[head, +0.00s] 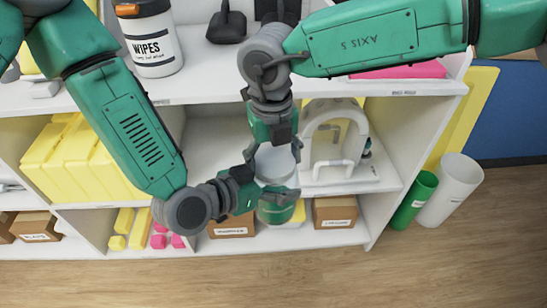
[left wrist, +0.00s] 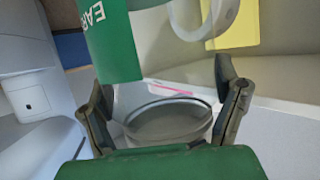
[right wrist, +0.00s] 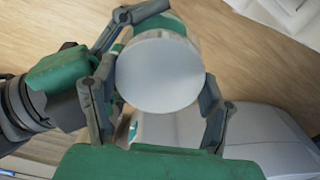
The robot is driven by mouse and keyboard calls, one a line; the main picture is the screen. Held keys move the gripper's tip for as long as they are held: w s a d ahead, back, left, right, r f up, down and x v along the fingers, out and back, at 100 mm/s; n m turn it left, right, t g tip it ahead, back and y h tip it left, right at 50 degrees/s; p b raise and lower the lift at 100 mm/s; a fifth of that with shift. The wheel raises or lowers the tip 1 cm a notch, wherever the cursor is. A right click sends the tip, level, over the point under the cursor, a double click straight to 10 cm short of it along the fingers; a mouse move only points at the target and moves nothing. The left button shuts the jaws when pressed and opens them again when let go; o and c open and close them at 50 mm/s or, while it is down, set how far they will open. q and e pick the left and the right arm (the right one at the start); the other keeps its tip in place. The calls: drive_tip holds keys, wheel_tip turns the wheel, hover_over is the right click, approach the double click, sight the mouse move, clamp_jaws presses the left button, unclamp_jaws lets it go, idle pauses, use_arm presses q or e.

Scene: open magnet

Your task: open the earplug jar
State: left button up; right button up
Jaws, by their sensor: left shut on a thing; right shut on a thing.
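The earplug jar (head: 277,212) is held in mid-air in front of the shelf, with a pale round top and a green lower part. My right gripper (head: 275,143) comes down from above and is shut around its pale top. In the right wrist view the round white lid (right wrist: 160,72) sits between its fingers. My left gripper (head: 268,183) is shut on the jar from the left side. In the left wrist view its fingers flank a clear, round-edged part (left wrist: 168,122), and a green panel lettered "EAR" (left wrist: 110,40) shows above. The lid appears on the jar; no gap is visible.
A white shelf unit (head: 385,215) stands behind. It holds a wipes tub (head: 152,40), yellow bins (head: 70,155), small boxes (head: 335,212) and a white arched device (head: 335,140). The front floor is clear.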

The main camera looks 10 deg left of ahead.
drive_tip(key=o, duration=1.3)
drive_tip(key=shift+a, duration=0.1)
